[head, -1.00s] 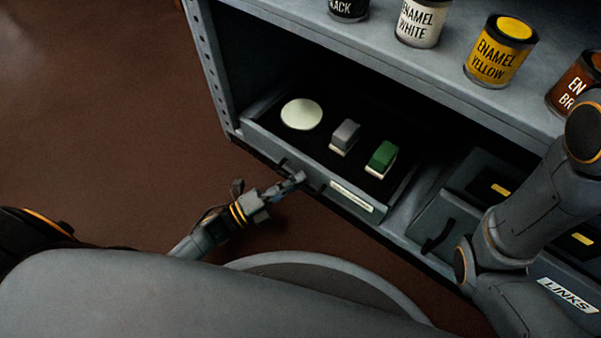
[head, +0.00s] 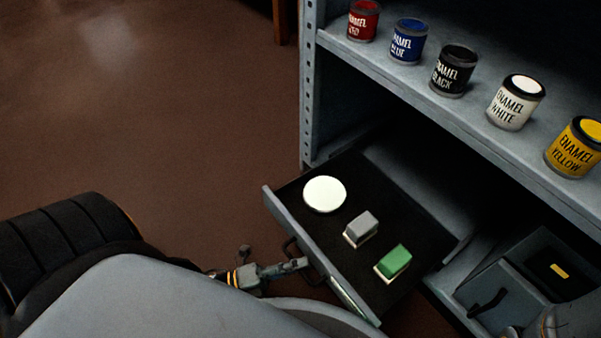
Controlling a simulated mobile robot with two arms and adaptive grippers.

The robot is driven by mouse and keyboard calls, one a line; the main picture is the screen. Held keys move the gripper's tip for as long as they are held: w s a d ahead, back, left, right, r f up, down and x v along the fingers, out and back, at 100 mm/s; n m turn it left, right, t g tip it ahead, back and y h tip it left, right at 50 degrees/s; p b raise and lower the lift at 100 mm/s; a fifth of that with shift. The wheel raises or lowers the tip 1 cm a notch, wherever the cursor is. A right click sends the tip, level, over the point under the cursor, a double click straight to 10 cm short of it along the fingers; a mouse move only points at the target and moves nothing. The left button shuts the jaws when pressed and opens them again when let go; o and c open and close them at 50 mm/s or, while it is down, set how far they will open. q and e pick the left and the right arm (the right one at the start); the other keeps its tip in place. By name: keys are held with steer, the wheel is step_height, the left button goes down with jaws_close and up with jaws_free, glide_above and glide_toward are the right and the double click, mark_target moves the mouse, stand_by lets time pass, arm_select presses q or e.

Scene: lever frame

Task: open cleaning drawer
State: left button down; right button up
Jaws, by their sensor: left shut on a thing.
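The cleaning drawer (head: 278,216) is pulled well out of the lower part of the grey shelf unit in the head view. It holds a round white disc (head: 325,194), a grey block on a pale base (head: 361,229) and a green block on a pale base (head: 393,262). Its dark handle (head: 290,247) is on the front panel, partly hidden by my gripper. My left gripper (head: 302,263) is shut on the handle, at the middle of the drawer front. The front label is seen at a steep angle and cannot be read. My right gripper is out of view.
A second grey drawer (head: 510,290) with a dark handle is to the right. Paint cans, including a white one (head: 515,103) and a yellow one (head: 575,148), line the shelf above. Brown floor (head: 180,150) is open to the left of the drawer.

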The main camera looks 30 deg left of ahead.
arm_select(q)
steer(key=shift+s, duration=0.2)
steer(key=c, duration=1.7)
jaws_free()
steer(key=v, duration=1.2)
